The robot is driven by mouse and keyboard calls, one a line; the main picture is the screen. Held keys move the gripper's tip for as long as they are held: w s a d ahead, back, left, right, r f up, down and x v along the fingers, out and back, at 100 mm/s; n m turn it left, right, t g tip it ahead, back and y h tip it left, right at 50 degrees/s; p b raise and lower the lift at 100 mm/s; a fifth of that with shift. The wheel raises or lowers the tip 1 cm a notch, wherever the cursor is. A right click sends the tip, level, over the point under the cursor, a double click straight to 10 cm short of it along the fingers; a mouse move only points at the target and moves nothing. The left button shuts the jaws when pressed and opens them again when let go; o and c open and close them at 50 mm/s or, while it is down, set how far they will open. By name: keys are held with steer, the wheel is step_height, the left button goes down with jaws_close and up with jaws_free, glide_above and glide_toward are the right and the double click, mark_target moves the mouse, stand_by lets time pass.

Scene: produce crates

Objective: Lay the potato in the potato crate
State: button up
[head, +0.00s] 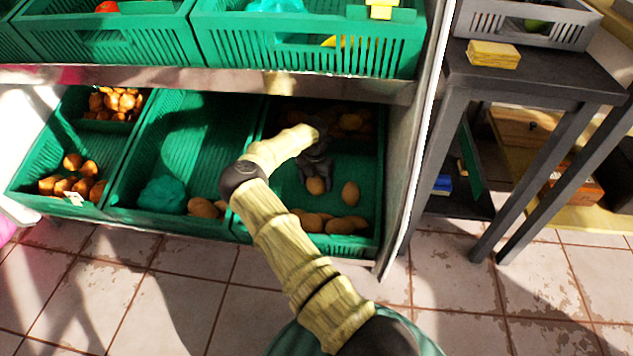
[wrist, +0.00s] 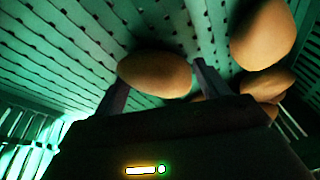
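My gripper (head: 316,181) points down into the lower right green crate (head: 376,215). A brown potato (head: 315,186) is between its two fingers. In the wrist view the same potato (wrist: 155,74) fills the gap between the fingertips, and my gripper (wrist: 160,80) looks shut on it, close over the crate's slotted surface. The crate also holds a loose potato (head: 350,194) just right of the gripper and several more along its front (head: 340,225). More brown produce lies in shadow at its back, partly hidden by my arm.
A green crate (head: 150,130) to the left holds a green bag (head: 163,193) and potatoes. The far-left crate (head: 30,170) holds round orange-brown produce. A shelf edge (head: 200,77) with upper crates runs above my arm. A post (head: 412,150) and dark table (head: 540,80) stand right.

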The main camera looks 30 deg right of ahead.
steer(key=o, duration=0.3)
steer(key=shift+d, duration=0.1)
steer(key=r+p, duration=0.3)
steer(key=r, duration=0.3)
steer(key=r+p, duration=0.4)
steer(key=r, duration=0.2)
steer(key=shift+w+a, duration=0.1)
steer(key=shift+a, duration=0.1)
steer(key=shift+f, duration=0.1)
